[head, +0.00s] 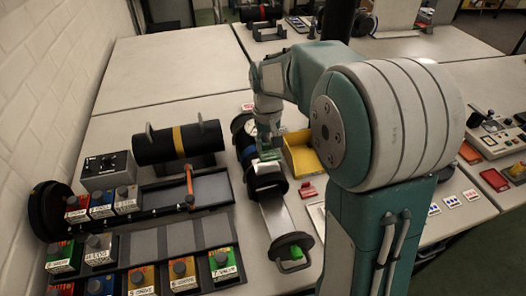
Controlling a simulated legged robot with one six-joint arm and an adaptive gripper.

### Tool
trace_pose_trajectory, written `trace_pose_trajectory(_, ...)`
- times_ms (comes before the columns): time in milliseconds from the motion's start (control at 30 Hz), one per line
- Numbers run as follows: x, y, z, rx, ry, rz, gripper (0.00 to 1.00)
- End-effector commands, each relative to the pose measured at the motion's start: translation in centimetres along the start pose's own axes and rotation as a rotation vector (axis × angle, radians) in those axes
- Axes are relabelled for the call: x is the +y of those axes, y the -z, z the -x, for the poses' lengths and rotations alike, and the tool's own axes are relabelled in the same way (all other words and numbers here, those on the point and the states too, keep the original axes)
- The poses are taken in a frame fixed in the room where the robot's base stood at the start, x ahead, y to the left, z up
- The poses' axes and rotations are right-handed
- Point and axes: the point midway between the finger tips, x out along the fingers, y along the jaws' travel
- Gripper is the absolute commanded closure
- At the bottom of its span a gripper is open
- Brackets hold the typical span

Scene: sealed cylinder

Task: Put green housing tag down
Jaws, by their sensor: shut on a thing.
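My gripper (268,143) points down over the far part of an open black cylinder (262,178) near the middle of the table. It is shut on a small green piece, the green housing tag (271,155), which shows just at the fingertips. The tag is close above or at the cylinder's far section; I cannot tell whether it touches. A pale band lies just below it on the cylinder. The fingers are small and partly hidden.
A yellow tray (302,155) stands right of the gripper, with a red piece (308,190) in front of it. A black cylinder with a yellow band (180,142) lies at left. Labelled blocks (102,201) fill the left front. A round end plate (290,252) bears a green part.

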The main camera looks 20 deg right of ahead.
Motion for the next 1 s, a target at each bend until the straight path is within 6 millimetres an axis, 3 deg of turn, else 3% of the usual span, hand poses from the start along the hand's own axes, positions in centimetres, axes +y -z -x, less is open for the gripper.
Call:
trace_pose_trajectory(267,-1.0,0.5,-3.6,-0.003,-0.008,0.002,0.86)
trace_pose_trajectory(600,-0.6,0.6,-4.1,-0.001,-0.004,0.001,0.86)
trace_pose_trajectory(633,-0.6,0.6,-4.0,0.0,-0.003,0.001,0.48)
trace_pose_trajectory(700,-0.5,0.6,-4.0,0.0,-0.003,0.001,0.27)
trace_pose_trajectory(1000,-0.8,0.6,-4.0,-0.001,-0.006,0.001,0.27)
